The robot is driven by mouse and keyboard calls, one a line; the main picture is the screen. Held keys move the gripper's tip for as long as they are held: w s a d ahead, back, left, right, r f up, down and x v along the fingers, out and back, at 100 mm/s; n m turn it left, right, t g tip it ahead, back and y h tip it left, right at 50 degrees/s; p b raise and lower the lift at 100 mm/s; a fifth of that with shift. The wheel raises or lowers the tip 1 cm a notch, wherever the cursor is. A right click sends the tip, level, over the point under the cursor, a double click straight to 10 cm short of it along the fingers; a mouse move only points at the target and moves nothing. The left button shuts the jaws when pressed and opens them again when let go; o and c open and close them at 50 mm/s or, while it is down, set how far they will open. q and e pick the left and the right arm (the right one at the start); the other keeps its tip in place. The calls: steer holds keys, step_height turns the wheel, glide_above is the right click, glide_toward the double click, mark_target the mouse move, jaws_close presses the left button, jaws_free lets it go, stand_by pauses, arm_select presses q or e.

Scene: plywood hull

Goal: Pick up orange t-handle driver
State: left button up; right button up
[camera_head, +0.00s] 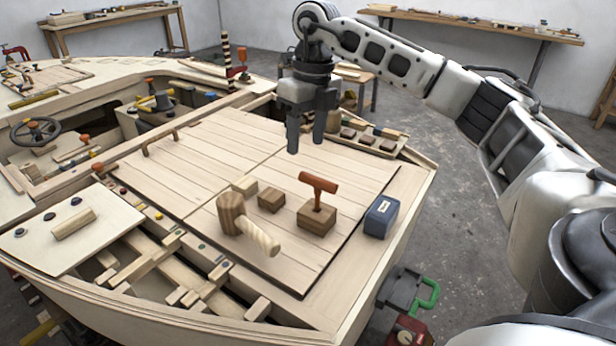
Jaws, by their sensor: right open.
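The orange t-handle driver (318,184) stands upright in a small wooden block (316,217) on the plywood deck. Its crossbar is at the top and its lower end is hidden in or behind the block. My right gripper (306,146) hangs above the deck, fingers pointing down, open and empty. In the picture it is above and slightly left of the driver, apart from it. My left gripper is not in view.
A wooden mallet (243,222), a small wooden block (271,200) and a blue box (381,217) stand close around the driver. The deck planks (215,150) to the left are mostly clear. Open framing (165,265) lies at the front left.

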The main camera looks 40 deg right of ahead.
mark_target(318, 178)
steer(key=d+r+m+h, duration=0.1)
steer(key=d+r, duration=0.1)
steer(key=d, duration=0.2)
steer(key=f, duration=0.9)
steer(key=shift+s+a+f, duration=0.15)
steer(key=shift+s+f, duration=0.05)
steer(key=shift+s, duration=0.1)
steer(key=shift+w+a+f+p, duration=0.15)
steer(key=shift+f+p, duration=0.25)
steer(key=shift+f, duration=1.15)
steer(key=shift+w+a+f+p, duration=0.1)
steer(key=shift+a+f+p, duration=0.2)
steer(key=shift+f, duration=1.25)
steer(key=shift+d, duration=0.1)
steer(key=shift+c, duration=0.3)
jaws_close()
